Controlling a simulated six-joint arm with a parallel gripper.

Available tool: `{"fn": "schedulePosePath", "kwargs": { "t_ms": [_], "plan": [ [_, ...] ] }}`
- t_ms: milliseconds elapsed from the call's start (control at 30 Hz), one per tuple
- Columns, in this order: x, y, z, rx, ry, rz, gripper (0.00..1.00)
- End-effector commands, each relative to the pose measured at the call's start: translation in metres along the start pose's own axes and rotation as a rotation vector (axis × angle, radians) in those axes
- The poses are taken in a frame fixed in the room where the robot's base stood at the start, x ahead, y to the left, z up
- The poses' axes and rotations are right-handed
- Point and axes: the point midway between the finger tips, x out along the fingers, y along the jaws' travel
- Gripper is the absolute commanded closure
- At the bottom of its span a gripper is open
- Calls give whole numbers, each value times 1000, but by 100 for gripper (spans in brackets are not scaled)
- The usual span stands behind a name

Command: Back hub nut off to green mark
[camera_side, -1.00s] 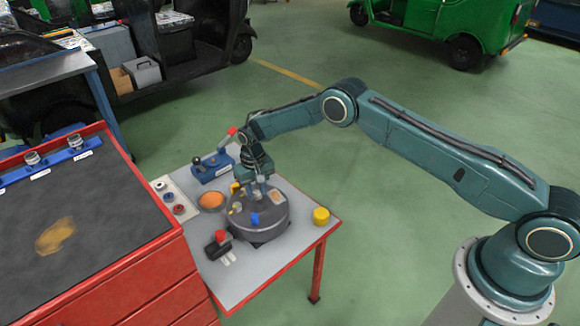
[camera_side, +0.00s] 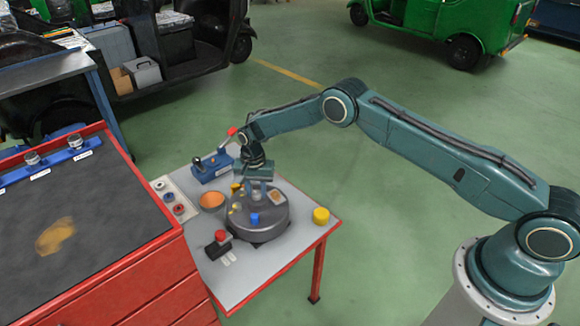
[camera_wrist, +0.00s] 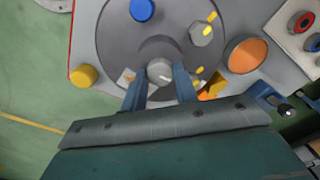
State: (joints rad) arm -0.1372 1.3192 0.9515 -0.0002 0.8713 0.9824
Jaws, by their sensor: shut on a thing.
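The hub nut (camera_wrist: 159,71) is a round grey knob with a pale line on its face, in the middle of the dark grey hub drum (camera_wrist: 115,50). In the wrist view the blue fingers of my gripper (camera_wrist: 160,80) lie on either side of the nut, shut on it. In the side view my gripper (camera_side: 257,188) points down onto the top of the drum (camera_side: 262,228), and the nut is hidden there. A green mark cannot be made out in either view. Yellow marks (camera_wrist: 212,17) show on the drum.
The bench (camera_side: 300,243) also holds a yellow cylinder (camera_side: 321,215), an orange-filled bowl (camera_side: 212,201), a red-topped black block (camera_side: 218,243) and a blue fixture (camera_side: 211,167). A blue knob (camera_wrist: 142,10) stands on the drum. A red cabinet (camera_side: 155,270) stands at left.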

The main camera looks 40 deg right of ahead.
Motion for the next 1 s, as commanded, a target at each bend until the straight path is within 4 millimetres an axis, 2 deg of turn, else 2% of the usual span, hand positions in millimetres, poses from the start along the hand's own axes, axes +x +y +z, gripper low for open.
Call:
{"fn": "schedulePosePath", "kwargs": {
  "t_ms": [300,733,767,833,1000],
  "plan": [
    [-1,0,-1,119,1,-1,94],
    [-1,0,-1,131,1,-1,94],
    [-1,0,-1,131,1,-1,65],
    [-1,0,-1,131,1,-1,51],
    [-1,0,0,130,1,-1,49]
  ]
}}
